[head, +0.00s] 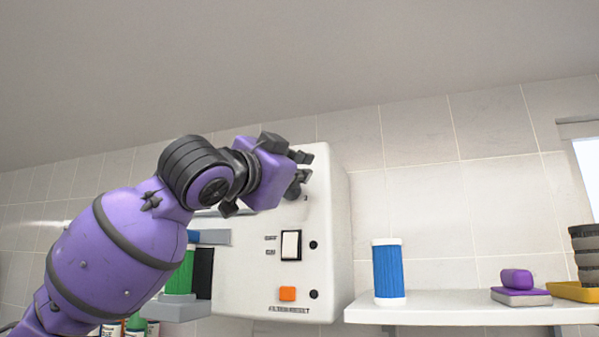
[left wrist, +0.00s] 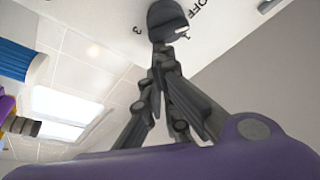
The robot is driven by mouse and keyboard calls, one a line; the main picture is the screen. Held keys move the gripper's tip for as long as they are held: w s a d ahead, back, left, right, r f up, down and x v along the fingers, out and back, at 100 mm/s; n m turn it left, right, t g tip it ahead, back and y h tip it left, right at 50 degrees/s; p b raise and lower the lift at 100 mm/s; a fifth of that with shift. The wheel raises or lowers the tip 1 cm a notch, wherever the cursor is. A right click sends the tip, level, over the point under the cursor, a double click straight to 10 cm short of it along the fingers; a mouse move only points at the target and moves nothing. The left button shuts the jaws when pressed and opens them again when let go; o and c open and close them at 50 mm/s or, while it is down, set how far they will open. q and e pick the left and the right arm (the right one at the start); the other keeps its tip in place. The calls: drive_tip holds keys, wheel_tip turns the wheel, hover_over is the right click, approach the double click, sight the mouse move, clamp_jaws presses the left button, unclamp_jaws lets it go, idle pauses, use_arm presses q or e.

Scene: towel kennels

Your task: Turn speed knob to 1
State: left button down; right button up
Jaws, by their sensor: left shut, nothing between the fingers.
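The speed knob (left wrist: 167,20) is dark and round, on the white control box (head: 230,275). In the left wrist view it carries a pale mark on its lower right side, with printed "3" and "OFF" around it. My left gripper (head: 301,170) is at the box's upper front. It is shut and empty, with its fingertips (left wrist: 167,52) at the knob's lower edge; whether they touch it is unclear. In the head view the gripper and wrist hide most of the knob area. My right gripper is in neither view.
Below the knob, the box has a white rocker switch (head: 290,245) and an orange button (head: 287,293). A white shelf (head: 450,309) on the right holds a blue cylinder (head: 388,272), a purple item (head: 517,279) and a yellow tray (head: 575,291). A green cylinder (head: 181,276) stands left of the box.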

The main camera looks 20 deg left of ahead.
sight(301, 192)
use_arm(q)
drive_tip(key=shift+f+m+g+h, duration=0.2)
drive_tip(key=shift+m+g+h, duration=0.1)
drive_tip(key=shift+m, duration=0.5)
wheel_tip(301, 192, down, 3)
drive_tip(key=m+g, duration=0.1)
drive_tip(key=m, duration=0.2)
drive_tip(key=m+g+h, duration=0.1)
drive_tip(key=m, duration=0.2)
drive_tip(key=shift+d+r+m, duration=0.1)
drive_tip(key=shift+r+m, duration=0.05)
drive_tip(key=shift+m, duration=0.25)
drive_tip(key=shift+f, duration=0.3)
drive_tip(key=shift+w, duration=0.1)
idle(0.4)
